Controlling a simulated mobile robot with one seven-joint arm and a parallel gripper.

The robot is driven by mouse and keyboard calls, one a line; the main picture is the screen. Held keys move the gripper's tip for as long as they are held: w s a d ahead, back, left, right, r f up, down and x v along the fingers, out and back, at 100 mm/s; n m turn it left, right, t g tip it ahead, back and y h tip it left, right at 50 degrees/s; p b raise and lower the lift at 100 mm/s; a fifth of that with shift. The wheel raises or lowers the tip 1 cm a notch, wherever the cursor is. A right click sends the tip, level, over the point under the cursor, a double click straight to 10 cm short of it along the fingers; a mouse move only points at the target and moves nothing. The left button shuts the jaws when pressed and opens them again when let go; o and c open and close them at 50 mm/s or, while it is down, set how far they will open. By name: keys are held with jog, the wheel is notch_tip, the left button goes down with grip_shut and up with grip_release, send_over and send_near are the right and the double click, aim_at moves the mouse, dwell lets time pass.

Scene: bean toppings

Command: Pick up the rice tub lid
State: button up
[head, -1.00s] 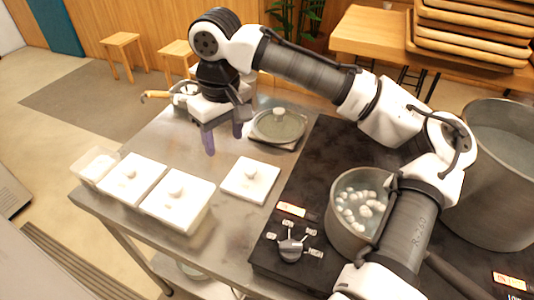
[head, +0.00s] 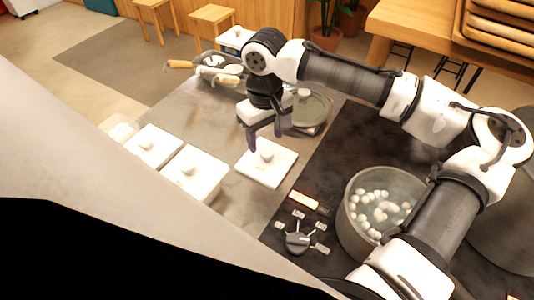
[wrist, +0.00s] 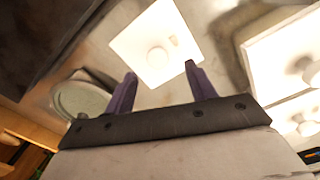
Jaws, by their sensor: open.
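A white square lid (head: 268,172) with a round knob lies flat on the steel counter, left of the dark stove; I take it as the rice tub lid. It also shows in the wrist view (wrist: 175,38), just beyond the fingertips. My gripper (head: 266,140) points down over the lid's far side, close to the knob. Its purple fingers are spread and empty in the wrist view (wrist: 160,70). I cannot tell how high the fingertips are above the lid. An open white tub (head: 121,131) stands at the far left of the row.
Two white tubs with knobbed lids, one left (head: 153,146) and one nearer (head: 188,176), stand left of the lid. A pot with white balls (head: 345,218) stands on the stove.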

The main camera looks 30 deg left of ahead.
notch_tip(320, 180, down, 5)
jog(key=shift+w+d+r+p, duration=0.1)
jog(key=shift+w+p, duration=0.05)
jog(key=shift+p, duration=0.45)
jog(key=c, duration=1)
